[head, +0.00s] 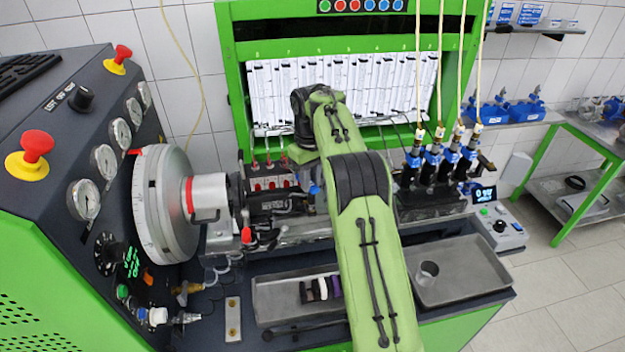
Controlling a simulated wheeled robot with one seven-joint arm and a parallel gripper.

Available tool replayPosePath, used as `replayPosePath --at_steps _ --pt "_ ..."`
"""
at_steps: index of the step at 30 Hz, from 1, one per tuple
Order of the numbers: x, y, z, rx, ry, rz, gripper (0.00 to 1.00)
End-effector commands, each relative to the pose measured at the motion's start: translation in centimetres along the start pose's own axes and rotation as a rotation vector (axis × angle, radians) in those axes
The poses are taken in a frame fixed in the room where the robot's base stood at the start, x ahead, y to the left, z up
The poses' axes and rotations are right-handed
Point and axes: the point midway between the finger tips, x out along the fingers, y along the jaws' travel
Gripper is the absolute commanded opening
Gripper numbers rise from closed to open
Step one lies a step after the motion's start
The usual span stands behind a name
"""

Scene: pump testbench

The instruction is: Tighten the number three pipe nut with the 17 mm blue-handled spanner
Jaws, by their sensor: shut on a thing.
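My green arm reaches from the lower right over the bench, its dark wrist bent down above the pump. My gripper (302,154) shows only in part below the wrist; its fingertips are largely hidden by the arm. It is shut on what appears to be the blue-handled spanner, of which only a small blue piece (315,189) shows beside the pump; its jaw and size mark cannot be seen. The pump (268,190) sits on the bench with several thin pipes rising from its top. The number three pipe nut cannot be made out, nor whether the spanner touches it.
The large flywheel (160,208) and its coupling stand left of the pump. A grey tray (275,312) with small dark parts lies in front; another tray (465,270) holds a beaker (427,273). Several blue-bodied injectors (433,152) with hoses stand right of my arm.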

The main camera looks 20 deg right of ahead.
Motion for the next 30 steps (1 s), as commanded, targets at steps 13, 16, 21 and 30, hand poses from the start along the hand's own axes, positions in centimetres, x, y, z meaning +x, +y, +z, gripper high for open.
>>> replayPosePath --at_steps 13,16,21,30 --pt "0.0 0.0 -0.3 0.0 0.001 0.0 0.0" --pt "0.0 0.0 -0.7 -0.001 0.001 0.0 0.0" --pt "0.0 0.0 -1.1 0.001 0.001 0.0 0.0" --pt "0.0 0.0 -1.1 0.001 0.001 0.0 0.0"
